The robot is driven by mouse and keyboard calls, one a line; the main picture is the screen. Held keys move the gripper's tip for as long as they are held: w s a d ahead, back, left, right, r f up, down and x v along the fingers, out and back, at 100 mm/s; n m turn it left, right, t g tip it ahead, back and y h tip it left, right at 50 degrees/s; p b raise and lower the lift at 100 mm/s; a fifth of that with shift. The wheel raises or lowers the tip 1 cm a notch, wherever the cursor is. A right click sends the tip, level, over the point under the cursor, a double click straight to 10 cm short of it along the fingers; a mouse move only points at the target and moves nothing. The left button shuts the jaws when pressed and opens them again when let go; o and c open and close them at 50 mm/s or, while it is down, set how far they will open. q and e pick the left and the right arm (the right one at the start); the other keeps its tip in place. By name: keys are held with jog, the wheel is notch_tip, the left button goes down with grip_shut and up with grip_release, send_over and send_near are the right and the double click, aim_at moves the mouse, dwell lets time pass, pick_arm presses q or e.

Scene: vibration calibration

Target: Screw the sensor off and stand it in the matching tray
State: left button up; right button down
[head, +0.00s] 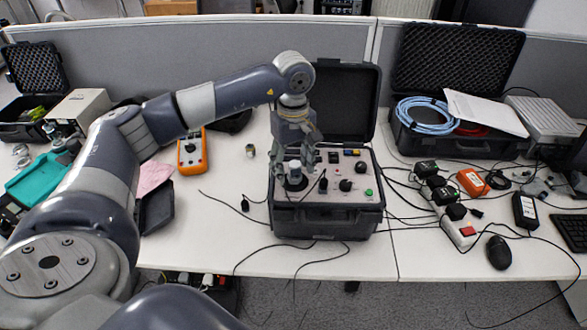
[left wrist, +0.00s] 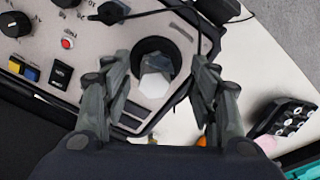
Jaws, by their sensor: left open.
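The sensor (head: 294,167) is a pale metal piece with a hexagonal top. It stands upright on the round black mount of the calibrator case (head: 325,223). In the left wrist view the sensor (left wrist: 155,78) sits between my fingers, with visible gaps on both sides. My left gripper (head: 296,150) is open and points down over it; the gripper also shows in the left wrist view (left wrist: 164,84). A black tray (head: 157,210) lies left of the case by a pink cloth; in the left wrist view this tray (left wrist: 288,118) shows several round light spots. My right gripper is not in view.
An orange meter (head: 192,153) and a small cylinder (head: 250,151) stand left of the case. Black cables lie on the panel and table. The case's open lid (head: 346,102) rises behind my gripper.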

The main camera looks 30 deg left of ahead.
pick_arm(q)
jog(key=shift+w+f, duration=0.1)
jog(key=shift+w, duration=0.05)
grip_shut()
jog(key=n, duration=0.4)
jog(key=shift+f, duration=0.15)
